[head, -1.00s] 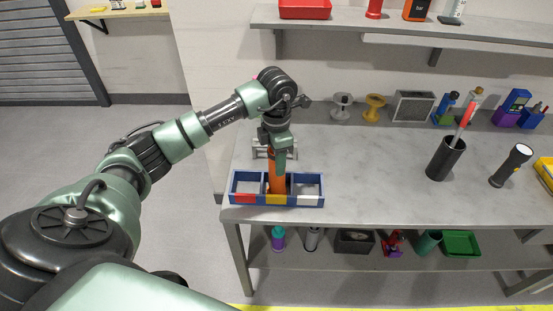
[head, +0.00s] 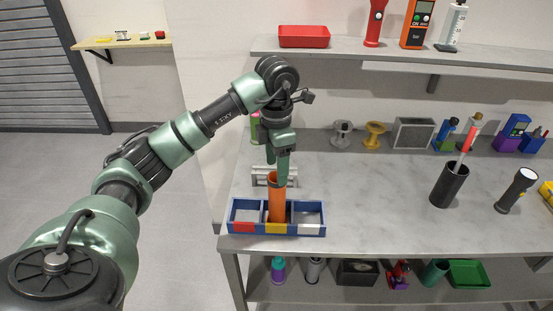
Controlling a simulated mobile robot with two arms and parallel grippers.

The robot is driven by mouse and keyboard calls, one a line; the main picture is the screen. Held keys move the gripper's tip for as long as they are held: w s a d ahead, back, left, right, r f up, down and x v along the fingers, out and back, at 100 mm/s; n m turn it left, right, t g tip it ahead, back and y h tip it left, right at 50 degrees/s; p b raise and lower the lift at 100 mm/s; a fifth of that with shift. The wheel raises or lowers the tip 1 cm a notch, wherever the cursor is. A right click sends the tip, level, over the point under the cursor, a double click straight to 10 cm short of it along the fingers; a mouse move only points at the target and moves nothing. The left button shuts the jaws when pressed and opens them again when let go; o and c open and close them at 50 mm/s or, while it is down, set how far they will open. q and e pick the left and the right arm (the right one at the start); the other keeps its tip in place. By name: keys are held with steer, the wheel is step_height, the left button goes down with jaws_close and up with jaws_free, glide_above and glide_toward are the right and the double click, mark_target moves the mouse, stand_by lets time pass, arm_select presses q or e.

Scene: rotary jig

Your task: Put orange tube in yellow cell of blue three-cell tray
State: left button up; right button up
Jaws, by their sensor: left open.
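The blue three-cell tray (head: 316,231) sits at the left front of the grey table. Its front labels are red, yellow (head: 276,228) and white from left to right. The orange tube (head: 277,205) stands nearly upright in the middle, yellow-labelled cell; its lower end is hidden behind the tray's front wall. The left and right cells look empty. My left gripper (head: 278,178) points down at the tube's top end. It is open, with its fingers at the upper rim of the tube. My right gripper is not in view.
A small grey rack (head: 262,176) stands just behind the tray. A black cup (head: 448,187) with a red-tipped stick and a torch (head: 516,190) stand to the right. The table between tray and cup is clear. A shelf (head: 350,49) spans the back above.

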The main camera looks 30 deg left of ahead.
arm_select(q)
steer(key=shift+r, duration=2)
